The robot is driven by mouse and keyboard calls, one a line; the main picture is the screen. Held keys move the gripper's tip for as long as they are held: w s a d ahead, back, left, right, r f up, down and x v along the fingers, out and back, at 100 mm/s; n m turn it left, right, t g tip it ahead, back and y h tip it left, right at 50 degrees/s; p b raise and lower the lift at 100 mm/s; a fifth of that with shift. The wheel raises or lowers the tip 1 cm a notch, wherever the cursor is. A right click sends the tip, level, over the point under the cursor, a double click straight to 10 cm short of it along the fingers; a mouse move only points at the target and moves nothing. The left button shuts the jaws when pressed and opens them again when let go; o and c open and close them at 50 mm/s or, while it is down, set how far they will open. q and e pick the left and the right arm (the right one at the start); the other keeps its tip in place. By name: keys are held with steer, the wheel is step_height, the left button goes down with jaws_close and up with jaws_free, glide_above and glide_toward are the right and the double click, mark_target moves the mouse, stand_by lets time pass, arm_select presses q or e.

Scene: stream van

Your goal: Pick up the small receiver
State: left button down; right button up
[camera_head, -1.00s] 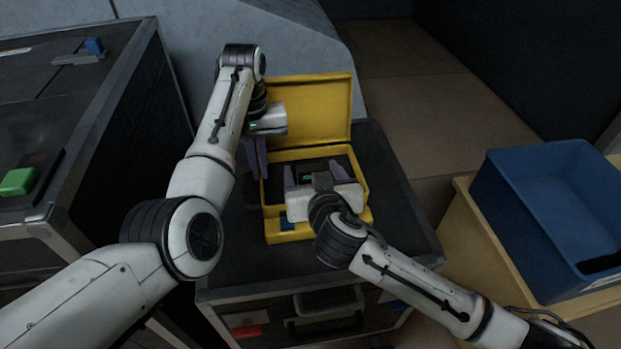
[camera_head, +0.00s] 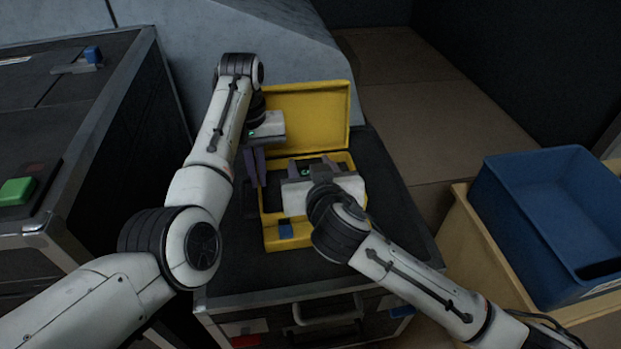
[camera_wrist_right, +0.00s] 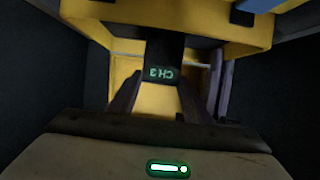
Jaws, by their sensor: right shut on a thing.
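The small receiver is a dark block with a green "CH 3" display; it shows in the right wrist view (camera_wrist_right: 160,72) between the fingers. In the head view only its green-lit part (camera_head: 306,171) shows, and my right gripper (camera_head: 312,166) hides the rest. That gripper is shut on the receiver, over the open yellow case (camera_head: 288,243). Whether the receiver's underside is clear of the case is hidden. My left gripper (camera_head: 255,167) points down at the case's left edge, with a narrow gap between its fingers and nothing seen in them.
The case's raised yellow lid (camera_head: 312,115) stands behind the grippers. The case sits on a black equipment chest (camera_head: 395,215). A blue bin (camera_head: 520,200) stands at the right on a wooden surface. Another dark cabinet with a green button (camera_head: 17,191) is at the left.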

step_height(320, 180, up, 14)
steer(key=shift+r, duration=0.15)
arm_select(q)
steer(key=c, duration=1.9)
jaws_free()
steer(key=shift+r, duration=0.1)
